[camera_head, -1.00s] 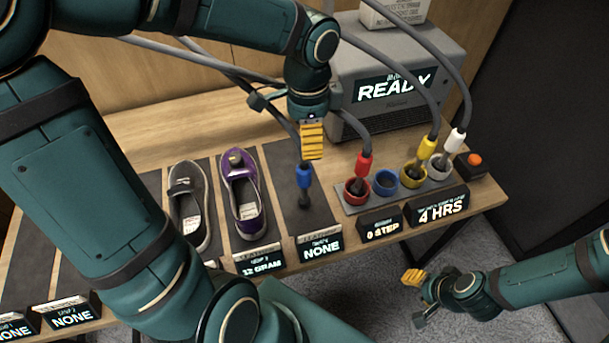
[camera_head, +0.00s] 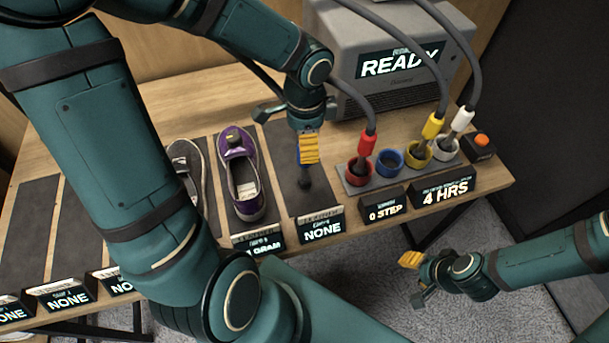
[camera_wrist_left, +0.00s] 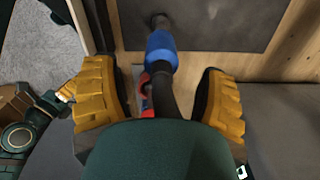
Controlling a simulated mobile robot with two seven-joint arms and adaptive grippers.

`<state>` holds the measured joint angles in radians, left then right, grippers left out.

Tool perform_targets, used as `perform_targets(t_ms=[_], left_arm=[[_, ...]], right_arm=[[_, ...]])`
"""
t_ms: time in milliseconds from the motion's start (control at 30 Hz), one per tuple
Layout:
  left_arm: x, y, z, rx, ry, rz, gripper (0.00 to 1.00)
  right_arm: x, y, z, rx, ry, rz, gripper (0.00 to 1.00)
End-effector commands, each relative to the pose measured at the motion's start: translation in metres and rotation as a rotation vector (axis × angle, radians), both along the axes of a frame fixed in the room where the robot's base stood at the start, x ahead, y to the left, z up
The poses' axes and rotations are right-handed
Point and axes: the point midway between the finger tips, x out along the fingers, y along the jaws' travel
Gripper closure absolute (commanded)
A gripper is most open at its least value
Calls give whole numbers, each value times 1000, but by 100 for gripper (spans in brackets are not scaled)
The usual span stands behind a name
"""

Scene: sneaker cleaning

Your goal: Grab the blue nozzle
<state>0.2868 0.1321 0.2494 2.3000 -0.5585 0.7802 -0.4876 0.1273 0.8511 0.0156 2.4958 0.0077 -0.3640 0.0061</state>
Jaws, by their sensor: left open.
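The blue nozzle (camera_wrist_left: 161,46) is a blue collar with a dark tip on a dark hose. In the left wrist view it lies between the yellow fingers of my left gripper (camera_wrist_left: 160,98), which is open, with gaps on both sides. In the head view the left gripper (camera_head: 308,149) hides most of the nozzle. Its dark tip (camera_head: 304,183) shows just below the fingers, over the dark mat (camera_head: 318,198) behind a "NONE" sign. My right gripper (camera_head: 412,262) is off the table's front edge at lower right, seen side-on; its opening is unclear.
A holder with red (camera_head: 359,176), blue (camera_head: 389,165), yellow (camera_head: 418,153) and white (camera_head: 445,149) cups stands to the right. The blue cup is empty; the others hold nozzles. A purple sneaker (camera_head: 240,178) and a grey sneaker (camera_head: 184,155) are on the left. A grey machine (camera_head: 400,70) stands behind.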

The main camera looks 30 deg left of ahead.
Motion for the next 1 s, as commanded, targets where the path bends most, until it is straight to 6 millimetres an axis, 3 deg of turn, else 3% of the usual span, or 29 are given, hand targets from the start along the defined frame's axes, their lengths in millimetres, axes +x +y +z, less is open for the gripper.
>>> perform_targets(t_ms=[33, 200, 533, 733, 1000], left_arm=[[-2, 2, -11, 0, 4, 1, 27], [-2, 2, -31, 0, 4, 0, 27], [-2, 3, -34, 1, 1, 0, 30], [-2, 3, -34, 1, 1, 0, 100], [-2, 3, -34, 1, 2, 0, 100]], right_arm=[[-1, 0, -4, 0, 2, 2, 53], [-3, 1, -10, 2, 7, 5, 53], [-3, 1, -10, 2, 8, 6, 53], [-3, 1, -10, 2, 7, 6, 53], [-3, 1, -10, 2, 8, 5, 53]])
